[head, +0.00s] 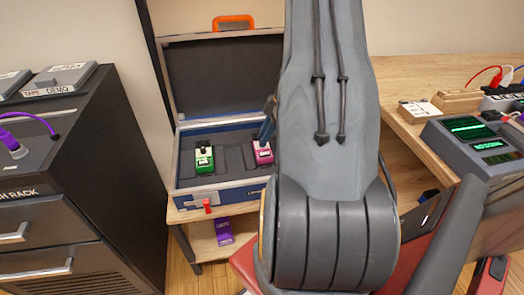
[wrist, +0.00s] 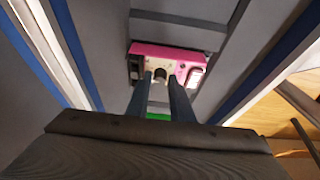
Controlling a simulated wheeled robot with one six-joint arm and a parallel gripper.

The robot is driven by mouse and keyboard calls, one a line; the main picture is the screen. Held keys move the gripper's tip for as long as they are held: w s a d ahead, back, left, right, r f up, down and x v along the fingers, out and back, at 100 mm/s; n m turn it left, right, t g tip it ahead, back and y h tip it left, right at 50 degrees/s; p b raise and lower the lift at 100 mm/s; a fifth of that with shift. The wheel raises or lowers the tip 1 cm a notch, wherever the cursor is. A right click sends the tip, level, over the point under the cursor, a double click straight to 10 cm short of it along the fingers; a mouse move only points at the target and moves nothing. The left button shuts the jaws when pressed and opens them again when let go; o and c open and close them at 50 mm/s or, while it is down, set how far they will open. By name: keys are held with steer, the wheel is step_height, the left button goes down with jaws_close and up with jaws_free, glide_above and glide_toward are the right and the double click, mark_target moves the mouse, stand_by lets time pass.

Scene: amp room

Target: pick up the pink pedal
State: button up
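The pink pedal (head: 263,154) lies in the open case (head: 183,165), to the right of the green pedal (head: 204,160). In the wrist view the pink pedal (wrist: 180,52) is just beyond the fingertips, with a white label on its right side. My gripper (wrist: 160,77) is open, its two fingers apart, with a small round knob of the pink pedal seen between the tips. I cannot tell whether they touch it. In the head view my gripper (head: 268,128) is just above the pink pedal, mostly hidden behind my arm. Some green (wrist: 158,116) shows between the fingers.
The case's lid (head: 230,80) stands open behind, with an orange handle (head: 233,22). A dark rack cabinet (head: 95,165) is at left. A wooden desk (head: 400,75) with a grey device (head: 465,150) is at right. A purple pedal (head: 224,231) sits on the shelf below the case.

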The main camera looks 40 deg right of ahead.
steer(key=shift+f, duration=0.1)
jaws_close()
stand_by(1.3)
